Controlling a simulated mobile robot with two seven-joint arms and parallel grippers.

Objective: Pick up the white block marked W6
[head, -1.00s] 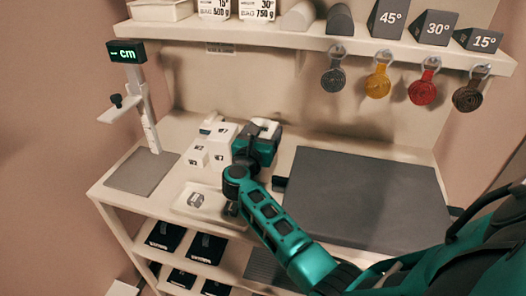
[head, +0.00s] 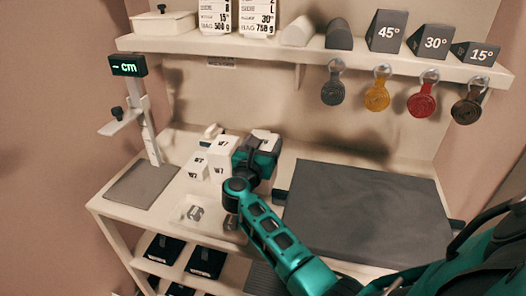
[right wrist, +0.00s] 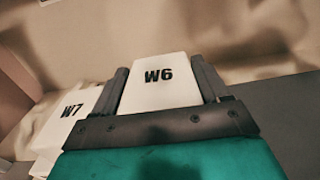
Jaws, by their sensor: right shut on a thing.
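The white block marked W6 (right wrist: 158,92) stands between the two dark fingers of my right gripper (right wrist: 163,78) in the right wrist view, its label facing the camera. The gripper is shut on it. In the head view my right gripper (head: 260,146) is at the back of the table, just right of the other white blocks. The white top of the held block (head: 264,134) shows there. Whether its underside touches the table is hidden. My left gripper is not in view.
White blocks marked W7 (head: 222,147) stand close left of my right gripper; one W7 block (right wrist: 72,112) shows in the wrist view. A dark grey mat (head: 365,215) lies clear on the right. A shelf (head: 270,47) with hanging tags overhangs the back. A height gauge (head: 140,110) stands left.

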